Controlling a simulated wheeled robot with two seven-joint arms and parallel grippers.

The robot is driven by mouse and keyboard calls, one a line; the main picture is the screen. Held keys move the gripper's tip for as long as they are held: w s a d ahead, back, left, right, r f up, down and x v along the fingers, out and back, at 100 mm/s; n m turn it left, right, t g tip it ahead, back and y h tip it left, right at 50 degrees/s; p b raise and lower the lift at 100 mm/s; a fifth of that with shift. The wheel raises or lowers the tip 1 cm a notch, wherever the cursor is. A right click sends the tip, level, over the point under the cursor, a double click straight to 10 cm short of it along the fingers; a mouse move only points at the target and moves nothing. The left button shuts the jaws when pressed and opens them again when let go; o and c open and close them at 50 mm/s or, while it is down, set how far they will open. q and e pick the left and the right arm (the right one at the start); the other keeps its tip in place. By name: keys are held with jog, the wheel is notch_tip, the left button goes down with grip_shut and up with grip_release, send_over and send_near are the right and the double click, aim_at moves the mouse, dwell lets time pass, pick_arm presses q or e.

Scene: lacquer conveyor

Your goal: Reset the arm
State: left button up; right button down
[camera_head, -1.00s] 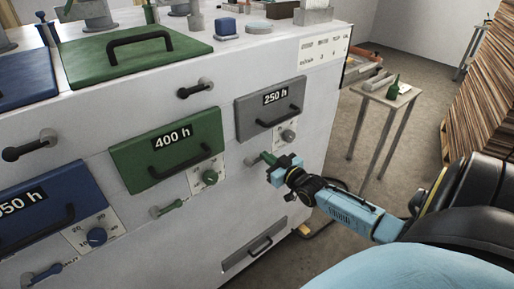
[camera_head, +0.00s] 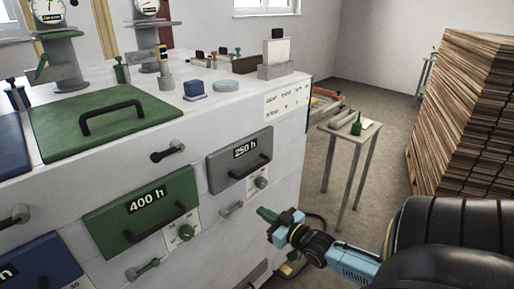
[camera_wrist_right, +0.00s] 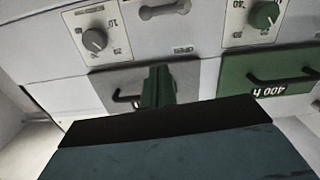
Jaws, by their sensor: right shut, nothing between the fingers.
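My right gripper (camera_head: 268,215) is in front of the white machine (camera_head: 290,140), to the right of a small grey lever (camera_head: 232,209) and below the grey dial (camera_head: 261,183) of the 250 h drawer (camera_head: 240,158). Its narrow green fingers are shut with nothing between them, and a gap shows between them and the lever. In the right wrist view the shut green fingers (camera_wrist_right: 157,87) point at the machine front, which appears upside down. My left gripper is in neither view.
The green 400 h drawer (camera_head: 143,213) is to the left. A small table (camera_head: 350,139) with a green bottle (camera_head: 356,125) stands behind to the right. A tall wood stack (camera_head: 468,120) is at far right. Open floor (camera_head: 395,160) lies between.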

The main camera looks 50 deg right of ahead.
jog(key=shift+s, duration=0.25)
jog(key=shift+f, duration=0.1)
dwell(0.4)
jog(key=s+a+f+g+b, duration=0.1)
jog(key=s+a+f+g, duration=0.3)
jog(key=f, duration=0.6)
jog(key=s+a+f+g+b, duration=0.1)
jog(key=s+f+g, duration=0.1)
jog(key=s+f, duration=0.65)
jog(key=s+a+f+g+b, duration=0.1)
jog(key=s+a+f+g, duration=0.15)
jog(key=f, duration=1.05)
jog(key=s+a+f+n+g+b, duration=0.1)
jog(key=s+a+f+g, duration=0.3)
jog(key=s+a+f, duration=0.3)
jog(key=s+a+f+n+g+y+b, duration=0.1)
jog(key=s+a+f+g, duration=0.3)
jog(key=s, duration=0.9)
jog(key=a+f, duration=0.3)
jog(key=a, duration=0.1)
jog(key=shift+a+f, duration=0.25)
jog(key=shift+f, duration=0.05)
